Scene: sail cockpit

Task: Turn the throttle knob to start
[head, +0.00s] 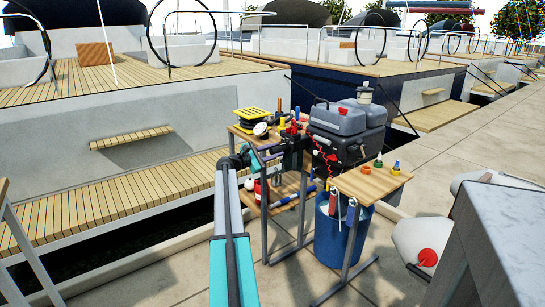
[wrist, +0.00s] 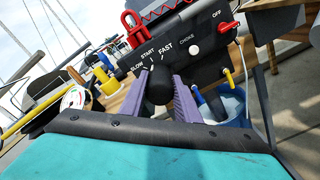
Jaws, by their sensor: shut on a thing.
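The throttle knob (wrist: 159,88) is black and round, on a dark motor panel (wrist: 205,48) in the wrist view. White labels SLOW, START and FAST stand around the knob, with white ticks at its upper edge. Its pointer is hard to make out, so I cannot tell its exact setting. My gripper (wrist: 162,80) has its purple fingers on both sides of the knob and is shut on it. In the head view, my arm reaches to the motor (head: 342,120); the knob is hidden there.
A white CHOKE knob (wrist: 195,52), a red part (wrist: 228,26) by OFF and a red clip (wrist: 133,29) sit near the knob. A yellow reel (head: 254,116) and a small wooden side table (head: 370,186) flank the motor. A blue barrel (head: 335,240) stands below.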

